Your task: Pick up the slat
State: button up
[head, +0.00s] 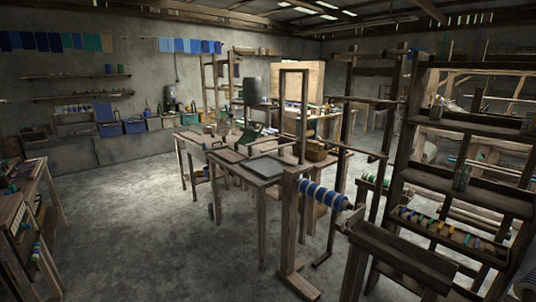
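I cannot make out a slat for certain; many thin wooden bars show in the head view, and none stands out as a loose slat. The wooden handloom frame (290,240) stands at the centre right, with upright posts and crossbars. A roll wound in blue and white bands (322,195) sits across it. A wooden table (262,168) stands behind and to the left of the roll, with flat frames and small items on top. My gripper is not in view.
A tall wooden shelf (470,178) with jars and colored spools stands at the right. A workbench (22,210) runs along the left edge. Bins (134,126) line the back wall. The concrete floor (140,230) between left bench and table is clear.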

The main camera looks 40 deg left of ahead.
aim_at(367, 152)
jog(key=z, duration=1.55)
jog(key=k, duration=0.1)
jog(key=u, duration=3.35)
jog(key=i, duration=2)
jog(key=z, duration=0.45)
